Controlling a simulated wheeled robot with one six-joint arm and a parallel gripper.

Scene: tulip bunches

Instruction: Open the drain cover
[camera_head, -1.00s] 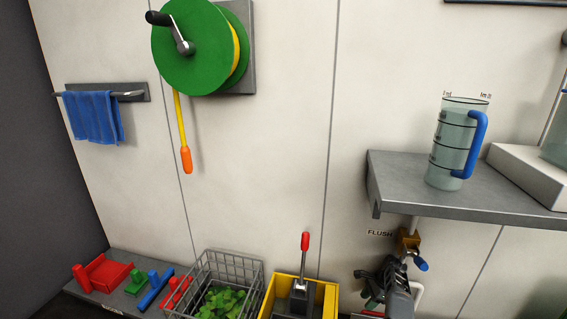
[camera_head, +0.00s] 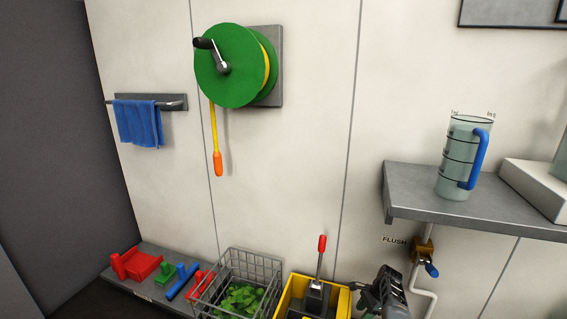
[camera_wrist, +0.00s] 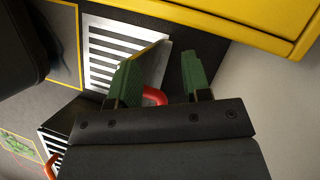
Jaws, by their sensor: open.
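In the wrist view, a pale slotted grate (camera_wrist: 105,54) lies in the dark floor, with a red handle (camera_wrist: 155,95) beside its lower right edge. My gripper (camera_wrist: 161,66) has two green fingers set apart, with the red handle showing between them and nothing clearly held. Whether the fingers touch the handle cannot be told. A second slotted grate (camera_wrist: 52,143) with a red loop (camera_wrist: 49,166) shows at lower left. Which grate is the drain cover is unclear. In the head view my gripper (camera_head: 385,292) is at the bottom; the grates are out of that view.
A yellow bucket (camera_head: 342,305) with a red-tipped lever stands left of my gripper; a yellow edge (camera_wrist: 225,28) crosses the wrist view's top. A wire basket (camera_head: 250,262) stands farther left. The FLUSH valve (camera_head: 424,250) and grey shelf (camera_head: 412,205) are at right.

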